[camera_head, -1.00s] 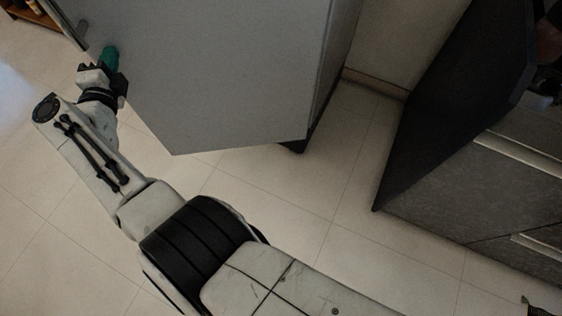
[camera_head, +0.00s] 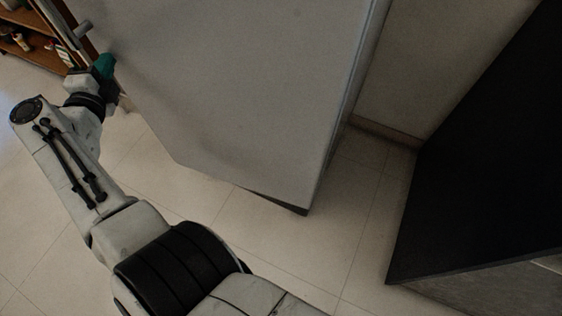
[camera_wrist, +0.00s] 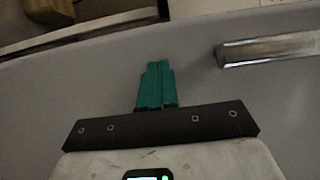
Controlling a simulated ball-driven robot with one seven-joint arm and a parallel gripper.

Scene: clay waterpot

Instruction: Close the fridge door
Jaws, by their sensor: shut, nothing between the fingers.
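The fridge (camera_head: 250,90) is a large grey body filling the top middle of the head view. Its door (camera_wrist: 40,90) is a smooth grey panel across the wrist view, with a metal bar handle (camera_wrist: 268,48) at the right. The handle also shows in the head view (camera_head: 83,29). A dark strip runs beyond the door's edge at the top left of the wrist view; I cannot tell how wide the door stands open. My gripper (camera_head: 104,64) is shut and empty, its teal fingers (camera_wrist: 156,84) together at the door, left of the handle in the wrist view. Contact is unclear.
A dark cabinet (camera_head: 480,150) stands at the right, with a strip of tiled floor between it and the fridge. A wooden shelf (camera_head: 38,50) with small items is at the top left. Tiled floor (camera_head: 40,230) is open at the left.

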